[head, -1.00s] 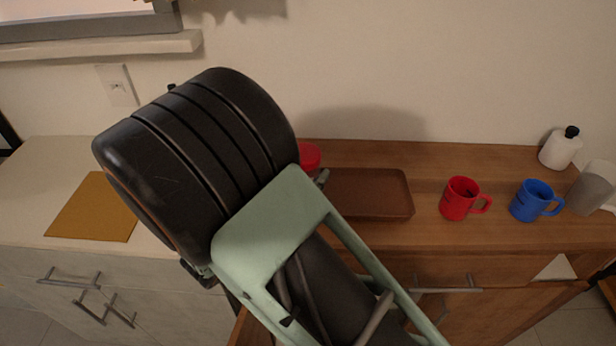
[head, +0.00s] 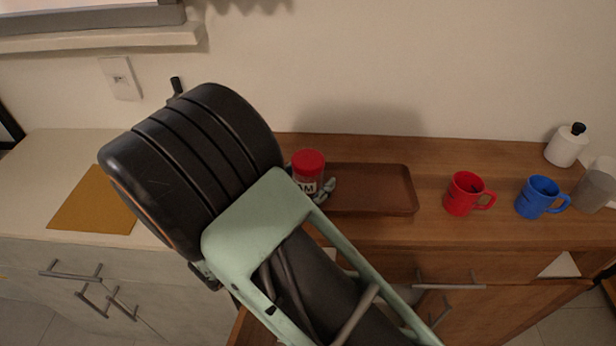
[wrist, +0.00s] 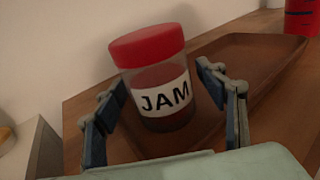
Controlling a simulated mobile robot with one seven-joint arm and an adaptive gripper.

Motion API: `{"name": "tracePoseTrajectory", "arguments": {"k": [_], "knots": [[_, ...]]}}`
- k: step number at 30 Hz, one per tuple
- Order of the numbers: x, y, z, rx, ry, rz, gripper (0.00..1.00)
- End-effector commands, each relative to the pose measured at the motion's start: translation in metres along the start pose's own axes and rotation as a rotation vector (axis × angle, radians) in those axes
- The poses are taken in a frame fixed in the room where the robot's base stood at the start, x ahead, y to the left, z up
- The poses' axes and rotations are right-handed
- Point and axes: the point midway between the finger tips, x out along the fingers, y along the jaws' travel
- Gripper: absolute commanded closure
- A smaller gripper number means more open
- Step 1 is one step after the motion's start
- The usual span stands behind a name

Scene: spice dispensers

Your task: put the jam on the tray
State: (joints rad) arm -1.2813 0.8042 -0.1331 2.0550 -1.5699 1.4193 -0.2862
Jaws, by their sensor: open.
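The jam jar (wrist: 164,92) has a red lid and a white label reading JAM, and stands between my fingers in the wrist view. In the head view the jar (head: 308,165) shows at the left end of the brown tray (head: 370,188), its base partly hidden by my arm. In the wrist view it appears to stand on that end of the tray (wrist: 262,60). My gripper (wrist: 160,80) is open, with visible gaps between both fingers and the jar. In the head view only a fingertip shows, beside the jar.
A red mug (head: 464,194) and a blue mug (head: 537,198) stand right of the tray. A white bottle (head: 566,146) and a grey cup (head: 594,188) are at the far right. An orange mat (head: 95,203) lies on the pale counter at left.

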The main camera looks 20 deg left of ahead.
Motion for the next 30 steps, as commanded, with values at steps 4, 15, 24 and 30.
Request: {"name": "tracePoseTrajectory", "arguments": {"k": [4,15,24,30], "knots": [[-0.005,0.001,0.003,0.000,0.001,0.002,0.35],[-0.081,0.001,0.003,0.001,0.001,0.004,0.35],[-0.117,0.000,0.003,0.000,0.000,0.001,0.35],[-0.120,0.000,0.003,0.000,0.000,0.000,0.35]]}}
